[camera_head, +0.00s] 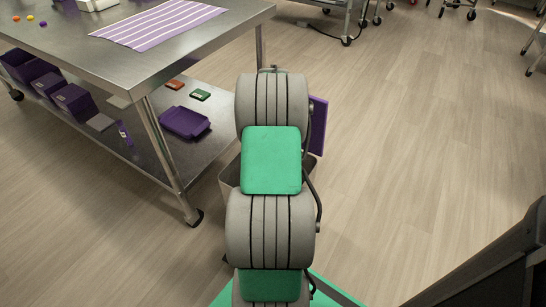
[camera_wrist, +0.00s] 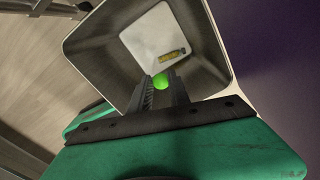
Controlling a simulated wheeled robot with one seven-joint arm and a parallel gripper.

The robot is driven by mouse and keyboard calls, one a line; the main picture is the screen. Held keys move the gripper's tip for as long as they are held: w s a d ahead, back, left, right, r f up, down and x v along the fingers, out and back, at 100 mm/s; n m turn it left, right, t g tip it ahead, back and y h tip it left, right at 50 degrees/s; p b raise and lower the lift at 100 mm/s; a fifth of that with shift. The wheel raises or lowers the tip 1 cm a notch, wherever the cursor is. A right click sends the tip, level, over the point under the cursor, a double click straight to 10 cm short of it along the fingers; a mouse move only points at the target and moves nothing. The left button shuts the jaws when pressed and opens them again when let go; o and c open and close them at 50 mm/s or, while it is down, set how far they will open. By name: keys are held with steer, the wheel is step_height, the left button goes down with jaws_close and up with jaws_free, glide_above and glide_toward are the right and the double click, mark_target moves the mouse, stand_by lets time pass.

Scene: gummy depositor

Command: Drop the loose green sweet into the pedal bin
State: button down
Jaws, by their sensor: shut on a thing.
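The green sweet (camera_wrist: 160,81) shows in the wrist view between the fingertips of my gripper (camera_wrist: 163,88), which is shut on it. The fingers point down into the open mouth of the pedal bin (camera_wrist: 100,50), and the sweet appears over the bin's inside. How deep it sits is hard to tell. In the head view my arm covers most of the bin (camera_head: 228,176). Its purple lid (camera_head: 318,126) stands raised on the right. My gripper and the sweet are hidden there behind my arm.
A yellow item (camera_wrist: 173,54) lies on the bin's floor. A steel table (camera_head: 120,70) with a striped purple mat (camera_head: 160,22) stands left of the bin. Its lower shelf holds a purple tray (camera_head: 184,122) and several boxes. Open floor lies to the right.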

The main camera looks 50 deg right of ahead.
step_height(320, 180, down, 6)
steer(key=b, duration=0.4)
steer(key=shift+r, duration=0.15)
steer(key=c, duration=1.1)
jaws_free()
steer(key=shift+c, duration=0.2)
steer(key=shift+r, duration=0.1)
step_height(320, 180, up, 8)
steer(key=p, duration=0.3)
steer(key=shift+f, duration=0.2)
